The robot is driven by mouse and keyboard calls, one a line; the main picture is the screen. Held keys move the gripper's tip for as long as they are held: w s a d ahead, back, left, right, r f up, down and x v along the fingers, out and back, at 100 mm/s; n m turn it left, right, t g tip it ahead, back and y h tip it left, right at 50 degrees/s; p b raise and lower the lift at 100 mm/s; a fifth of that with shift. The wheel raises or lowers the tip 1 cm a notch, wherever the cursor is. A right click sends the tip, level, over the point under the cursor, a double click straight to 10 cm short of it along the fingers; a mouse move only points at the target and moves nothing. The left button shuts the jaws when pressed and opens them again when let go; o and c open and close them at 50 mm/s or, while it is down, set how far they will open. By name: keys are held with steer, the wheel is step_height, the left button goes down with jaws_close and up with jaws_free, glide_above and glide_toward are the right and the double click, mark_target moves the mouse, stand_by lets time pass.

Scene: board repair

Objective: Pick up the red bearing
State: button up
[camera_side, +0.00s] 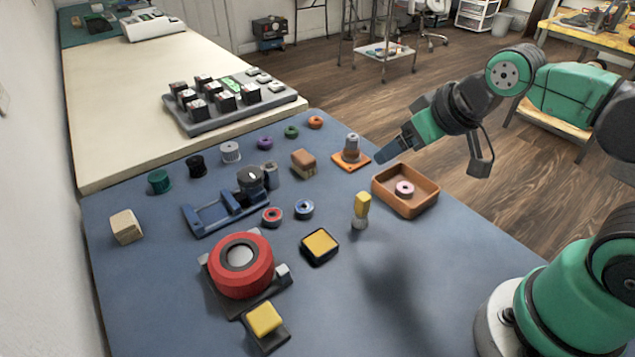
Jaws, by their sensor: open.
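The red bearing (271,216), a small ring with a red face and a dark centre, lies flat on the blue mat (400,310). It sits just left of a similar blue bearing (304,208) and right of the blue fixture (210,217). My gripper (386,153) is open and empty in the air. It is up and to the right of the red bearing, well apart from it, near the orange block with the grey stepped peg (351,149). The gap between its fingers is hard to see at this angle.
A large red round part (240,265) stands in front of the red bearing. A yellow-topped black block (320,246) and an upright yellow-handled piece (361,208) are nearby. An orange tray (427,207) holds a pink ring. Several coloured spools line the back.

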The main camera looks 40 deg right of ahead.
stand_by(0.3)
steer(key=shift+o, duration=0.4)
steer(key=n+g+y, duration=0.1)
steer(key=n+g, duration=0.5)
steer(key=n, duration=0.4)
glide_above(273, 214)
steer(key=f, duration=0.5)
steer(key=d+f, duration=0.1)
steer(key=f, duration=0.1)
steer(key=shift+s+f, duration=0.35)
steer(key=shift+s, duration=0.05)
steer(key=shift+a+f, duration=0.15)
steer(key=shift+f, duration=0.1)
steer(key=shift+w+a+f, duration=0.15)
steer(key=shift+w+f, duration=0.05)
steer(key=shift+f, duration=1.15)
steer(key=shift+w+a+f, duration=0.15)
steer(key=shift+f, duration=1.15)
